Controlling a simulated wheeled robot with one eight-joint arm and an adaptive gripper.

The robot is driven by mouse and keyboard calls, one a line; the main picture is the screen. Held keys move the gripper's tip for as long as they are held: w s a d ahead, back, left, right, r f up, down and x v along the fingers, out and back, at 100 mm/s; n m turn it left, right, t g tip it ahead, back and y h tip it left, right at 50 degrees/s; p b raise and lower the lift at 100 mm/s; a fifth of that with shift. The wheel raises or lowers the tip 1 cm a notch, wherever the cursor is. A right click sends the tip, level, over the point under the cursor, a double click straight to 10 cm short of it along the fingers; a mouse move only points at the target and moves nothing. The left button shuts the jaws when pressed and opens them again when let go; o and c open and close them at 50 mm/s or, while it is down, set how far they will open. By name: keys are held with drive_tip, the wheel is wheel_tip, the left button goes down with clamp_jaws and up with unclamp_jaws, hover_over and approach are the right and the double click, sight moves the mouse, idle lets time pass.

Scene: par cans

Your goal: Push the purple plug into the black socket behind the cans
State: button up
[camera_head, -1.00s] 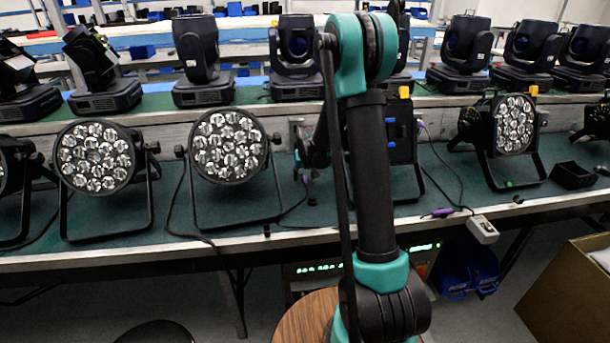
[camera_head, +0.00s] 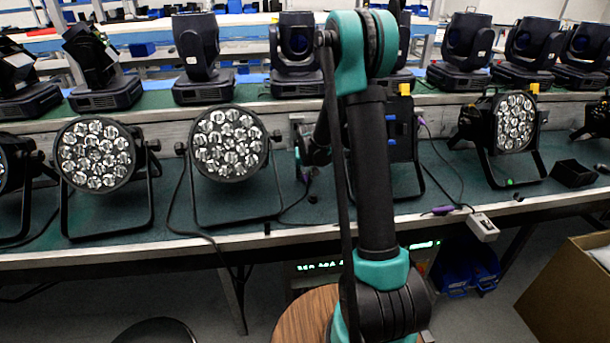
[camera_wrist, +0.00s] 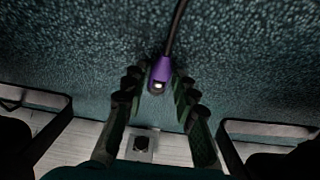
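The purple plug (camera_wrist: 160,76) sits between the fingertips of my gripper (camera_wrist: 159,84) in the wrist view. The fingers appear closed on its sides. Its pale metal end points towards the bottom of that picture, and its dark cable runs up from it. The black socket (camera_wrist: 142,144) is on a light plate on the pale wall, apart from the plug and slightly left of its line. In the head view the plate (camera_head: 296,121) is partly hidden by my arm, and my gripper (camera_head: 307,172) is low over the green bench; the fingers are too small to read there.
A par can (camera_head: 229,144) stands left of my gripper and another can (camera_head: 402,130) to its right, partly behind my arm. Their dark stands flank the plate in the wrist view. Another purple connector (camera_head: 440,211) lies by a white power strip (camera_head: 483,228) at the bench edge.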

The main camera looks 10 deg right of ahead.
sight(305, 176)
clamp_jaws()
drive_tip(key=shift+r, duration=2.5)
